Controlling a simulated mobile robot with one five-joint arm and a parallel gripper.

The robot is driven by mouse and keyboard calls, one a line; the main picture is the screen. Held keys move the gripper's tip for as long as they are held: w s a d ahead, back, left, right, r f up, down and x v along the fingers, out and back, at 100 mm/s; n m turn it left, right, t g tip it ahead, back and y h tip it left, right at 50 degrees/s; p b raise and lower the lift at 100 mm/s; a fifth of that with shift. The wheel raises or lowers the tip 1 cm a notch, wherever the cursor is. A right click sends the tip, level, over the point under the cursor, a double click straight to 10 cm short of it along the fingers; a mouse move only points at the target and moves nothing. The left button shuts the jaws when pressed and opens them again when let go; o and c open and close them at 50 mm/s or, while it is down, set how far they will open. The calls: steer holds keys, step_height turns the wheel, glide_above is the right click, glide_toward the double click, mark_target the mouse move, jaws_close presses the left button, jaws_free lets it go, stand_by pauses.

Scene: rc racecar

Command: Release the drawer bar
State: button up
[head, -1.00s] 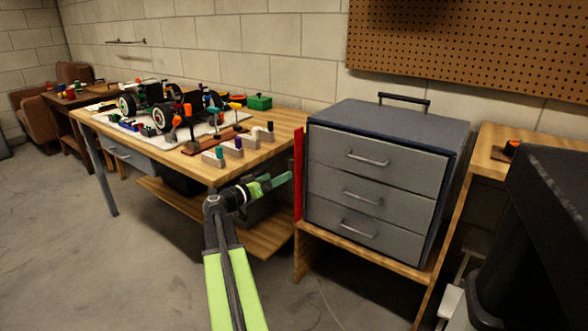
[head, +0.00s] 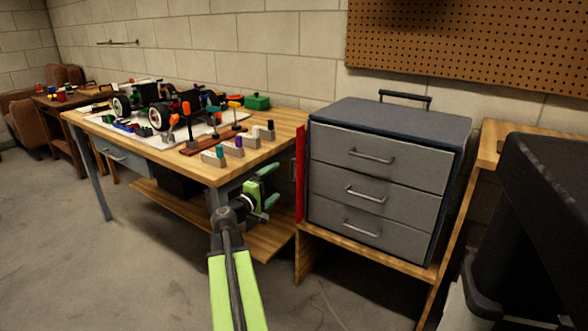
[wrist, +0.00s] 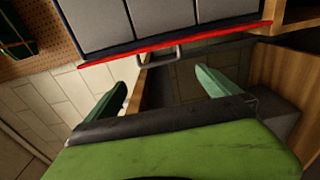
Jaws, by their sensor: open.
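The drawer bar is a narrow red strip (head: 299,172) standing out along the left side of the grey drawer cabinet (head: 440,185). In the wrist view the red bar (wrist: 180,43) runs across the top, with a grey loop handle (wrist: 160,58) that appears fixed to it. The three drawers (head: 365,192) are shut, and the bar does not cross their fronts. My gripper (head: 270,187) is open and empty, left of the bar and apart from it. In the wrist view the handle lies beyond the gap between my green fingers (wrist: 163,86).
A workbench (head: 215,175) with a model car (head: 150,105) and parts stands at left, its corner close to my arm. The cabinet rests on a low wooden stand (head: 370,256). A black object (head: 540,230) fills the right edge. Floor (head: 90,270) is clear at lower left.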

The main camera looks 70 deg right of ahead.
steer(key=x, duration=1.4)
steer(key=shift+d, duration=0.2)
steer(key=shift+c, duration=0.3)
